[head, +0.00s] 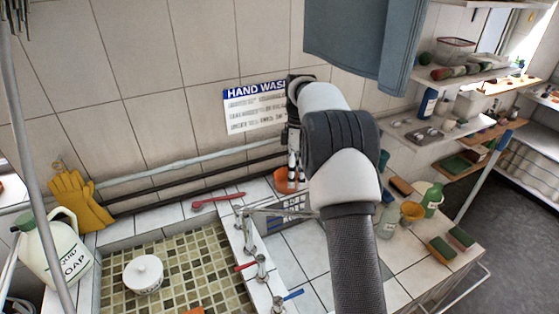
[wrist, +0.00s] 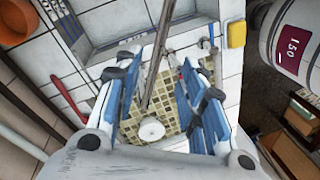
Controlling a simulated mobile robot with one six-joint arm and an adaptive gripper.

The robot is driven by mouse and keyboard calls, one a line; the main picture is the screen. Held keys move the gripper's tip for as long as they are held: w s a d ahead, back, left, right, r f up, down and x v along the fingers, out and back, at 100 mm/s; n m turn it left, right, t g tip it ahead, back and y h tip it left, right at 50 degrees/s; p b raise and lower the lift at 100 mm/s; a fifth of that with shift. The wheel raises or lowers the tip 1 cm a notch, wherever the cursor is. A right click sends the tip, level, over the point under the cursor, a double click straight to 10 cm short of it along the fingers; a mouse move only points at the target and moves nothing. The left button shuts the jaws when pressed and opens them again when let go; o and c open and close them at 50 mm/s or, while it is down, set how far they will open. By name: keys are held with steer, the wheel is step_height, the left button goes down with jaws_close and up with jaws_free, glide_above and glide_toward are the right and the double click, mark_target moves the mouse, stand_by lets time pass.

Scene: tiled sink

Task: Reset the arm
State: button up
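My arm (head: 345,190) rises from the bottom of the head view and bends over the counter by the tiled wall. My gripper (wrist: 163,65) shows in the wrist view with its two blue-padded fingers apart and nothing between them. The tap's metal spout (wrist: 158,55) and the sink show beyond the gap. In the head view the gripper (head: 294,140) is mostly hidden behind my arm. It points down, above an orange pot (head: 284,182) on the counter.
The mosaic sink (head: 190,265) holds a white lidded pot (head: 143,272). A red brush (head: 218,200) lies on the sink's back ledge. Bottles and sponges (head: 440,250) stand at the right. Shelves (head: 470,75) and a hanging blue-grey object (head: 365,40) are near my arm.

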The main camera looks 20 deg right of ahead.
steer(key=s+a+r+m+t+h+b, duration=0.1)
steer(key=s+a+r+m+t+b, duration=0.3)
steer(key=s+a+r, duration=0.75)
steer(key=s+a+f+m+t+b, duration=0.1)
steer(key=s+a+f+m, duration=0.1)
steer(key=s, duration=0.5)
steer(key=s+a+f+m+t+b, duration=0.1)
steer(key=s+a+f+m, duration=0.2)
steer(key=s, duration=0.4)
steer(key=s+a+f+m+b, duration=0.1)
steer(key=s+a+f+m, duration=0.1)
steer(key=s, duration=0.5)
steer(key=shift+s+a+f+m+t, duration=0.15)
steer(key=shift+s+f+m+t, duration=0.05)
steer(key=shift+f+m+t, duration=0.25)
